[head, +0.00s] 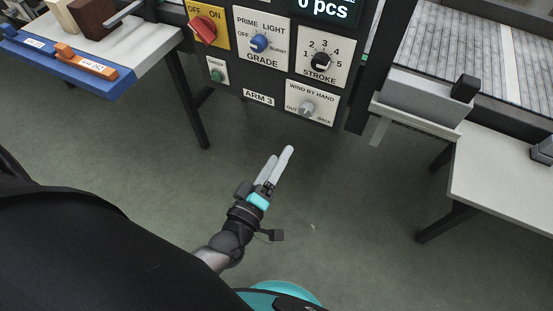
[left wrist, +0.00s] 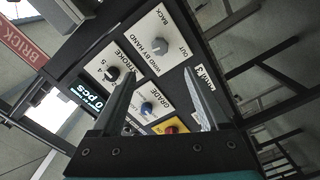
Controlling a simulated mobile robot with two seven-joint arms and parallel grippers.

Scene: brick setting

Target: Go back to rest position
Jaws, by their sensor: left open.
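My left gripper (head: 279,157) is in the middle of the head view, over the bare floor and below the control panel. Its two pale fingers are apart, with nothing between them. In the left wrist view the gripper (left wrist: 165,78) is also open and empty, with the panel beyond the fingers. It looks apart from the panel. My right gripper is not in either view.
The dark control panel (head: 272,82) has a red switch (head: 203,29), blue grade knob (head: 259,43), stroke knob (head: 319,60) and wind knob (head: 307,109). A white table (head: 150,50) stands left, another (head: 500,180) right. The floor (head: 350,210) between is clear.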

